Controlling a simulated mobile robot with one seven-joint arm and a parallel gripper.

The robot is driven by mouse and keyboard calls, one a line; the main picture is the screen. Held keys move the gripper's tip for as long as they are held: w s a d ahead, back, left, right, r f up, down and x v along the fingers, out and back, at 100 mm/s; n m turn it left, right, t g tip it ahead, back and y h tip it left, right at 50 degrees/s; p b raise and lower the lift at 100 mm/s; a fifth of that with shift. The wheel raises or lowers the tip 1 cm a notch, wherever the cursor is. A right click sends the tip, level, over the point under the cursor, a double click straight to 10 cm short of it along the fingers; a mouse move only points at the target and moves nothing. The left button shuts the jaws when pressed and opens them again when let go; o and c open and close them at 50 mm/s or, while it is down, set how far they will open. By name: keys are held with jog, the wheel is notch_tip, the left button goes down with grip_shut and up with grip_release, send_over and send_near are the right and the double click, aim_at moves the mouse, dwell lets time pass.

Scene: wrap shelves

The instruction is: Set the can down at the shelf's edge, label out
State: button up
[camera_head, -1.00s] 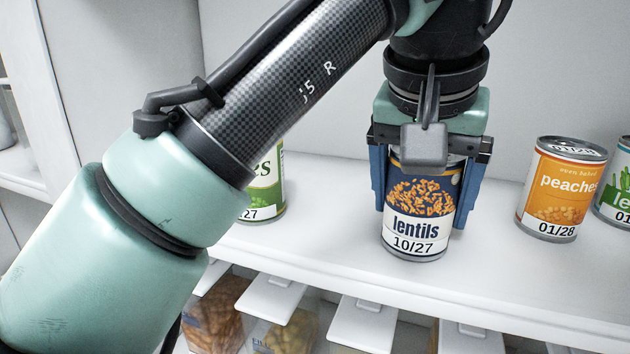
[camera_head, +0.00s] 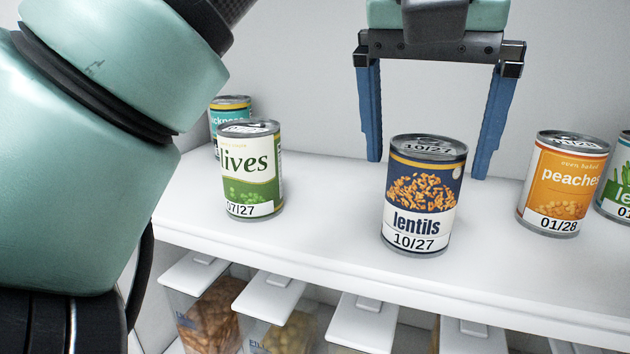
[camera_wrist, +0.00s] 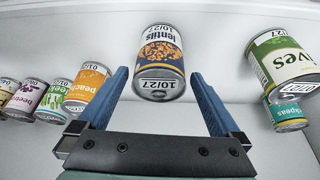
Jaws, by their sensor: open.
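The lentils can (camera_head: 422,197) stands upright on the white shelf (camera_head: 320,240) near its front edge. Its dark blue and white label, with "lentils" and "10/27", faces out toward the head camera. My gripper (camera_head: 428,168) is open and empty, raised above and behind the can, with its blue fingers wide apart and clear of it. In the wrist view the lentils can (camera_wrist: 160,62) appears just beyond the open fingertips (camera_wrist: 158,75), between them and not touched.
An olives can (camera_head: 250,175) stands to the left, with a chickpeas can (camera_head: 228,104) behind it. A peaches can (camera_head: 562,185) and a green-labelled can (camera_head: 618,185) stand to the right. Lidded clear bins (camera_head: 215,300) sit below the shelf.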

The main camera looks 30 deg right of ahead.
jog(key=v, duration=0.5)
jog(key=w+d+h, duration=0.1)
jog(key=w+d+t+h, duration=0.1)
jog(key=w+d+m+h, duration=0.1)
jog(key=d, duration=0.1)
jog(key=shift+f+t, duration=0.2)
jog(key=shift+t, duration=0.1)
jog(key=w+a+r+n+t+h, duration=0.2)
jog(key=w+a+r+t+h, duration=0.2)
jog(key=w+r+t+h, duration=0.35)
jog(key=s+a+n+t+y, duration=0.4)
jog(key=a+t+y, duration=0.3)
jog(key=a, duration=0.4)
jog(key=s+a+f+n+t+y, duration=0.1)
jog(key=s+a+n+t+y, duration=0.2)
jog(key=a, duration=0.9)
jog(key=n+t+y, duration=0.3)
jog(key=t+y, duration=0.1)
jog(key=t, duration=0.1)
jog(key=shift+s+t, duration=0.35)
jog(key=shift+s, duration=0.05)
